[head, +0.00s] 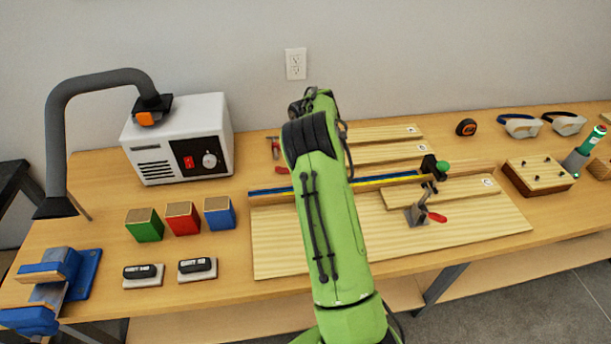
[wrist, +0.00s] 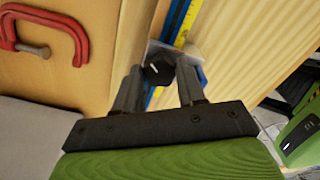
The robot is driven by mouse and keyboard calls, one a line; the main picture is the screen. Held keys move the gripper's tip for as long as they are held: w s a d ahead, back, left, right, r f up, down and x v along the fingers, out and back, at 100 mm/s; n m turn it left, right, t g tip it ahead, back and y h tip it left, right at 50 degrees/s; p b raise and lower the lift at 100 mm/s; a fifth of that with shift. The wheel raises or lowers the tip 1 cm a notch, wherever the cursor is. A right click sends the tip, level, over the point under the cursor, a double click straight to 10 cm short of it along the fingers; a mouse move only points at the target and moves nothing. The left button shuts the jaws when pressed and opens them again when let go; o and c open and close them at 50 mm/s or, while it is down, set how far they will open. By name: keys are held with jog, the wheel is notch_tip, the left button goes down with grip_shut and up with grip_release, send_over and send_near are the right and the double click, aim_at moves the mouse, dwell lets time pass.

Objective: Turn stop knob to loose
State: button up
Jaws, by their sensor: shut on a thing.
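In the wrist view a black knob (wrist: 158,76) with a white mark sits on a stop on the fence (wrist: 180,22), which has a blue track and a yellow rule. Part of the stop shows as a grey and blue piece beside the knob. My gripper (wrist: 161,70) has one finger on each side of the knob and is shut on it. The mark's setting cannot be read. In the head view the fence (head: 385,181) shows on both sides of my arm, which hides the knob and gripper.
A red C-clamp (wrist: 50,28) lies left of the fence in the wrist view. In the head view a black block with a green knob (head: 442,167) and a red-handled clamp (head: 424,212) stand right of my arm. Coloured blocks (head: 182,218) stand left.

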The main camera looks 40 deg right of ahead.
jog(key=shift+n+b, duration=0.55)
jog(key=shift+n, duration=0.95)
jog(key=shift+r, duration=0.1)
jog(key=o, duration=1.1)
jog(key=shift+c, duration=0.2)
notch_tip(320, 180, up, 16)
jog(key=p, duration=0.6)
jog(key=shift+f, duration=0.2)
